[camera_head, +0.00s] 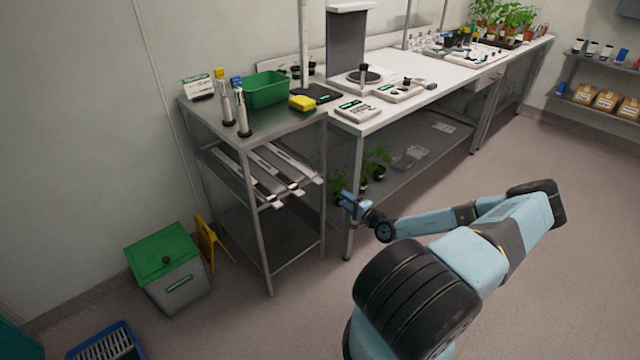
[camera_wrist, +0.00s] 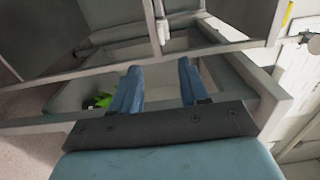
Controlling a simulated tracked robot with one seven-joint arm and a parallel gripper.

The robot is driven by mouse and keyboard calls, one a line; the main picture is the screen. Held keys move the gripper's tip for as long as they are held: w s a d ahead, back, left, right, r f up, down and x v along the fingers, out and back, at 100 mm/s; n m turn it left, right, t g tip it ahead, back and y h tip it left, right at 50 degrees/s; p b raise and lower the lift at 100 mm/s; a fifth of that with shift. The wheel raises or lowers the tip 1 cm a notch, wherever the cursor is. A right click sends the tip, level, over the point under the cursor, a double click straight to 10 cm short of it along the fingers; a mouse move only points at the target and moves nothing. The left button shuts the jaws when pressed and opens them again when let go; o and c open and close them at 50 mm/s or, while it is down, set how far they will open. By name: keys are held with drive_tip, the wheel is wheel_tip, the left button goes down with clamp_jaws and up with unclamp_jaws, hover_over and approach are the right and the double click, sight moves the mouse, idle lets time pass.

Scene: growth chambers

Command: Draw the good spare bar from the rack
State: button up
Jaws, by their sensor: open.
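Several long bars lie side by side on the rack (camera_head: 223,172), a shelf under the steel side table's top. The bars, such as the middle one (camera_head: 273,173), are pale with dark sections, and their near ends stick out past the front edge. I cannot tell which is the good spare.
The steel table (camera_head: 205,113) carries a green bin (camera_head: 267,90), a yellow sponge (camera_head: 302,103) and upright tubes. A white bench (camera_head: 395,113) with plants on its lower shelf stands to the right. A green-lidded bin (camera_head: 165,262) stands at left.

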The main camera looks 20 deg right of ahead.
sight(320, 181)
drive_tip(key=x, duration=1.5)
drive_tip(key=shift+s, duration=0.1)
idle(0.4)
clamp_jaws()
idle(0.5)
